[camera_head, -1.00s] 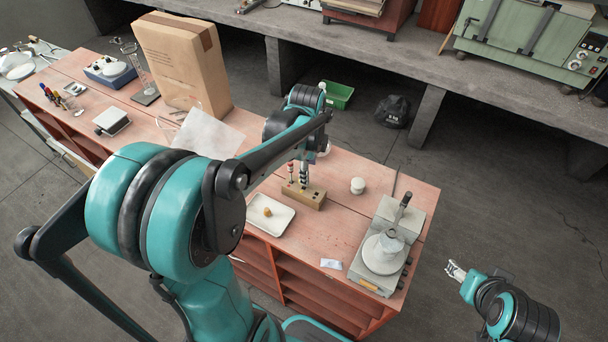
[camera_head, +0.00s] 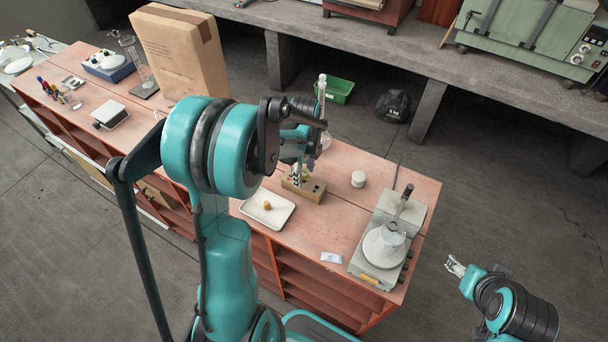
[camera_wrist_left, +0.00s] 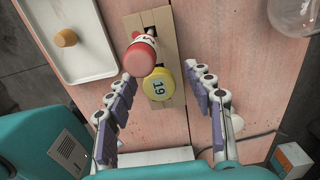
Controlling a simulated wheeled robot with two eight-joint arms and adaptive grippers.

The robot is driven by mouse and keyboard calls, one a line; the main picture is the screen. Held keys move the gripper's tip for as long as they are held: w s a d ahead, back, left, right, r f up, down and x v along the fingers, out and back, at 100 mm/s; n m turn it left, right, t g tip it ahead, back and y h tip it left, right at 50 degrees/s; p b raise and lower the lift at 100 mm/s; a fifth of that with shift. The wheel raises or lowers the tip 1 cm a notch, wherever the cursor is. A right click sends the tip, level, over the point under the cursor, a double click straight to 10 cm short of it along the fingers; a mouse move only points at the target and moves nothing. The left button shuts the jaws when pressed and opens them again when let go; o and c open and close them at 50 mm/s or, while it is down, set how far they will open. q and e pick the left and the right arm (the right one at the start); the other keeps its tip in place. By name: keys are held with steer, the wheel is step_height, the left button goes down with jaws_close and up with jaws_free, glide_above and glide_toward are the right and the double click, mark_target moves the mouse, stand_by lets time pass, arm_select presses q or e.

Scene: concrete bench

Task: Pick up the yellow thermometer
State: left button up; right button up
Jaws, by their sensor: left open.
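The yellow thermometer shows in the left wrist view as a round yellow cap marked 19 (camera_wrist_left: 158,84), seen from above. It stands at the wooden block (camera_wrist_left: 150,22); its stem is hidden under the cap. A red and white topped piece (camera_wrist_left: 142,54) stands right beside it. My left gripper (camera_wrist_left: 160,74) is open, with its fingers on either side of the yellow cap and the red top close to the left finger. In the head view the left gripper (camera_head: 298,158) hangs over the block (camera_head: 303,190). My right gripper (camera_head: 455,267) is off the bench at the right, too small to judge.
A white tray (camera_head: 252,218) with a small tan stopper (camera_head: 267,206) lies left of the block. A round glass vessel (camera_wrist_left: 294,12) stands to its right in the wrist view. A white jar (camera_head: 358,179) and a hotplate device (camera_head: 372,277) stand farther right.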

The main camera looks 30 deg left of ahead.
arm_select(q)
steer(key=c, duration=0.9)
steer(key=shift+c, duration=0.2)
steer(key=shift+r, duration=0.5)
steer(key=r, duration=0.1)
steer(key=r+p, duration=0.1)
steer(key=r, duration=0.1)
steer(key=shift+d+r+p, duration=0.3)
steer(key=shift+r, duration=0.1)
steer(key=d+r+p, duration=0.6)
steer(key=d+r, duration=0.5)
steer(key=r, duration=0.1)
steer(key=shift+r, duration=0.2)
steer(key=shift+s+f, duration=0.1)
steer(key=shift+s, duration=0.05)
